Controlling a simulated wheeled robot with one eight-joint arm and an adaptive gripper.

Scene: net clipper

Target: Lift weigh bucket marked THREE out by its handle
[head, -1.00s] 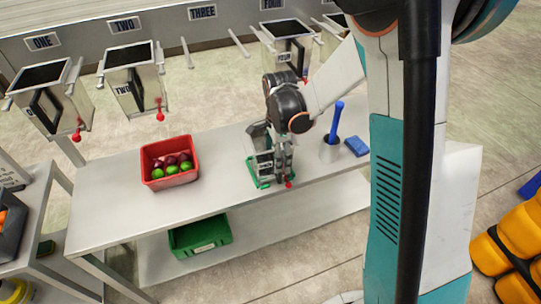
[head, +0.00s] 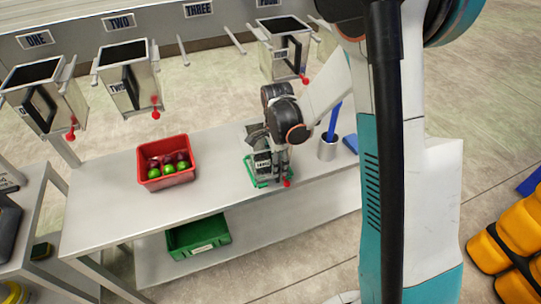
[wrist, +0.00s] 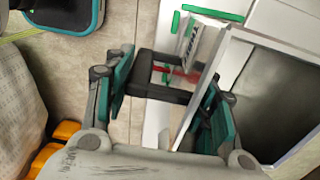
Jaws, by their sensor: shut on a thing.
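A metal weigh bucket (head: 256,146) with a dark open top, small label and red knob stands at a green stand (head: 248,172) on the white table. Its label is too small to read in the head view. My gripper (head: 281,158) is at the bucket's right side, partly hiding it. In the wrist view the bucket (wrist: 232,62) is at the right, and its black handle (wrist: 165,93) lies between the teal-padded fingers of my gripper (wrist: 165,98), shut on it. I cannot tell whether the bucket touches the stand. The rails under the THREE sign (head: 198,10) hold no bucket.
A red bin (head: 166,177) with round fruit-like items stands left on the table (head: 110,205). A grey cup (head: 328,150) with a blue-handled tool and a blue block (head: 350,144) are at the right. Other buckets hang behind. A green crate (head: 198,238) sits on the lower shelf.

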